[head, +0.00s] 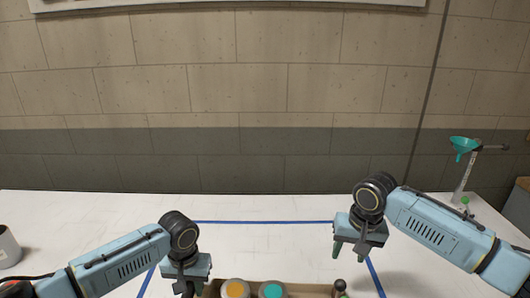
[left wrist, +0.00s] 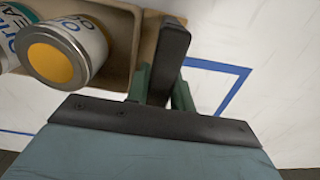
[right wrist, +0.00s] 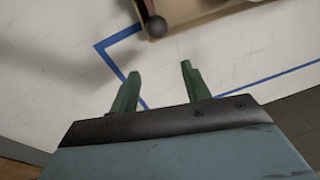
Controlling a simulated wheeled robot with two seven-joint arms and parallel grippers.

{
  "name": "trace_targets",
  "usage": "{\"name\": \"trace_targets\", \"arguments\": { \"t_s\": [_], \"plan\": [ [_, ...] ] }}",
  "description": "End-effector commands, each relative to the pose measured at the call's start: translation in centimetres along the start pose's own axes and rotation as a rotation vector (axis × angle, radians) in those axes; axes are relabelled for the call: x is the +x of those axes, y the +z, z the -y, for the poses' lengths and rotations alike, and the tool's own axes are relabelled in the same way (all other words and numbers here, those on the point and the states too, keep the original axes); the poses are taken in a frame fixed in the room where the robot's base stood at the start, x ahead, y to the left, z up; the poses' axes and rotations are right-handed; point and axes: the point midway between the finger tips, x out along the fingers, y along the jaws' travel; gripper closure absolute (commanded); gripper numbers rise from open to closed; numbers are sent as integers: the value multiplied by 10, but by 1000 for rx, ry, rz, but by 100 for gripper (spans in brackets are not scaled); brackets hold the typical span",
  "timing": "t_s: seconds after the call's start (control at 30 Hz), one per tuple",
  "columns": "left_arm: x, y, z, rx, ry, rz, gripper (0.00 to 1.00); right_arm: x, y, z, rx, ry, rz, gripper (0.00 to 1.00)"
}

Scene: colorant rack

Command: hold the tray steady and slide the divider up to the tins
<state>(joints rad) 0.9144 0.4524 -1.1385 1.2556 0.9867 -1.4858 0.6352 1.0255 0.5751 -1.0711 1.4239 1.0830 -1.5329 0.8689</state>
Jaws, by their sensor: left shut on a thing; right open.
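The brown tray (head: 313,289) is at the bottom edge of the head view, mostly cut off. Its wall shows in the left wrist view (left wrist: 148,40) and in the right wrist view (right wrist: 205,12). A tin with an orange lid (head: 236,289) and a tin with a teal lid (head: 272,290) stand in it. A dark round knob (head: 339,285), seemingly the divider's, is at the tray's right; it also shows in the right wrist view (right wrist: 156,27). My left gripper (left wrist: 163,80) is shut on a dark bar at the tray's left end. My right gripper (right wrist: 160,68) is open and empty, apart from the knob.
Blue tape (head: 265,222) marks an area on the white table (head: 100,215) around the tray. A grey container (head: 8,248) stands at the far left. The table behind the tray is clear.

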Motion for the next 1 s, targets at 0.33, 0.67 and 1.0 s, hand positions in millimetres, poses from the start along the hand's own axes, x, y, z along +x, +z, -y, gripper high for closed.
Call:
{"name": "trace_targets", "arguments": {
  "t_s": [0.33,0.67,1.0],
  "plan": [
    [0,0,0,0,0,0,100,-10,32,14,-97,92,106,53],
    [0,0,0,0,0,0,100,33,36,10,-95,92,106,53],
    [0,0,0,0,0,0,100,76,40,6,-94,89,104,53]
  ]
}}
